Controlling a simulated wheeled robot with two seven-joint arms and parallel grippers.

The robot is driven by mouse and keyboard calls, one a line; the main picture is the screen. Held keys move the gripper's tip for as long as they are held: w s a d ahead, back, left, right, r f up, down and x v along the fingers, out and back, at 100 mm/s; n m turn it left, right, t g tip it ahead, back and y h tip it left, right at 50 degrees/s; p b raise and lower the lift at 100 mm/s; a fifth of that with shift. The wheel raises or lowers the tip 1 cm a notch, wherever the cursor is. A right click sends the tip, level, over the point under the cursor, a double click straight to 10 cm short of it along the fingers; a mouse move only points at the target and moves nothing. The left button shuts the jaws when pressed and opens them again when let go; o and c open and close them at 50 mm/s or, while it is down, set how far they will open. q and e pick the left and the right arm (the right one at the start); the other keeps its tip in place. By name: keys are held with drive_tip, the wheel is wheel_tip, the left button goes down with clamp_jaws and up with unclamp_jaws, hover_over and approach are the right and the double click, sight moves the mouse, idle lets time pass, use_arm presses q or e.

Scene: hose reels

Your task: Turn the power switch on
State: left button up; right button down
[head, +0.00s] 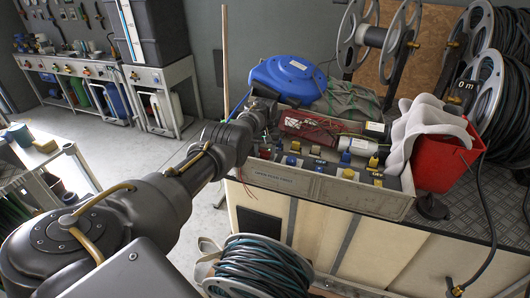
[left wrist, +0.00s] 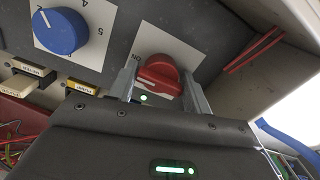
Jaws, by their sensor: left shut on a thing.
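The power switch is a red rotary knob (left wrist: 160,75) on a pale plate in the left wrist view, with "ON" lettering beside it. My left gripper (left wrist: 160,80) has one finger on each side of the knob and is shut on it. A small green light shows just below the knob, between the fingers. In the head view, my left arm reaches from the lower left to the left end of the grey control box (head: 330,190), where my left gripper (head: 266,112) covers the knob. My right gripper is not in view.
A blue dial (left wrist: 60,31) and labelled yellow and black plugs sit left of the knob in the wrist view. A blue hose reel (head: 287,80) stands behind the box. A red bucket (head: 440,160) with a grey cloth (head: 425,125) stands to the right.

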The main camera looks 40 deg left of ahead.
use_arm(q)
drive_tip(key=o, duration=0.7)
drive_tip(key=shift+r, duration=0.25)
wheel_tip(320, 180, up, 4)
drive_tip(key=p, duration=0.3)
drive_tip(key=shift+w+r, duration=0.1)
wheel_tip(320, 180, up, 5)
drive_tip(key=shift+r+p, duration=0.1)
drive_tip(key=shift+p, duration=0.3)
drive_tip(key=shift+r, duration=0.45)
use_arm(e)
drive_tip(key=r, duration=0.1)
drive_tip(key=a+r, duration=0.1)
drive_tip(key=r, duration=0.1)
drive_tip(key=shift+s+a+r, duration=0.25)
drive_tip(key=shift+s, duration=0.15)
